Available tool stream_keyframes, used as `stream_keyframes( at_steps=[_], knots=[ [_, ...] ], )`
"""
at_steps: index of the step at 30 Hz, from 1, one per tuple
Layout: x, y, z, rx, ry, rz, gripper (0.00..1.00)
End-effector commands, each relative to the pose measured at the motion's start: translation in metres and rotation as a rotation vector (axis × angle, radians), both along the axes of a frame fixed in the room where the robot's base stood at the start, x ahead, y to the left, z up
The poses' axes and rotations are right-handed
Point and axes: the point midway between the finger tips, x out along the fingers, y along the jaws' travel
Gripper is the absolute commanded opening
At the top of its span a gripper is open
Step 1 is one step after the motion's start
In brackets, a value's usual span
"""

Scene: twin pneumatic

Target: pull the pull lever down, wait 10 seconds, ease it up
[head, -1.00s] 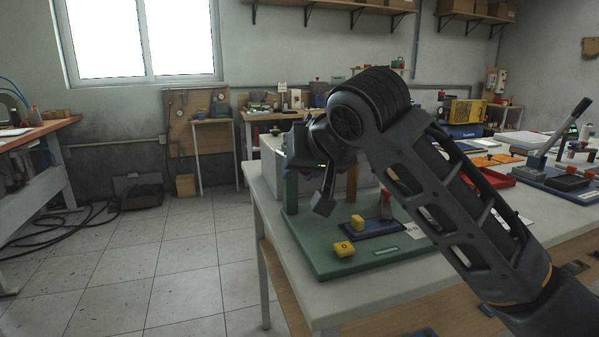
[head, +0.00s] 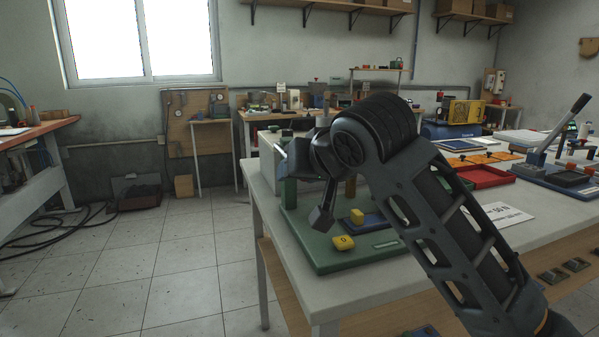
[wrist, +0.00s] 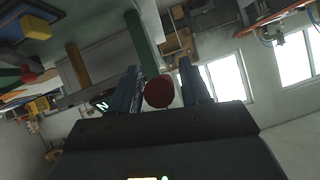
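A red ball-shaped knob (wrist: 159,91) shows in the wrist view between the two fingers of my gripper (wrist: 160,69). There is a narrow gap on both sides, so the gripper looks open around or just short of it; depth is hard to judge. The knob looks like the pull lever's end, but its rod is not clear. In the head view my arm hides the knob. My gripper there is mostly hidden behind my wrist, above the left end of a green baseplate (head: 330,262).
The baseplate bears a green post (head: 289,192), a blue plate (head: 364,233) and yellow blocks (head: 343,243). It lies on a pale table (head: 270,210). To the right are a white card (head: 507,216), a red tray (head: 487,177) and another lever (head: 572,118). Open floor lies left.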

Motion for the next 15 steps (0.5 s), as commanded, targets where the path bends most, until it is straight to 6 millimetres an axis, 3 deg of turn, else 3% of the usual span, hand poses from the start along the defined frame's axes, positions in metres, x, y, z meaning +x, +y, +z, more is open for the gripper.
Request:
stream_keyframes(
  at_steps=[10, 15],
  knots=[
    [-0.002, 0.0, 0.002, 0.001, -0.003, 0.002, 0.53],
    [-0.018, -0.007, 0.013, 0.003, -0.005, 0.002, 0.53]
  ],
)
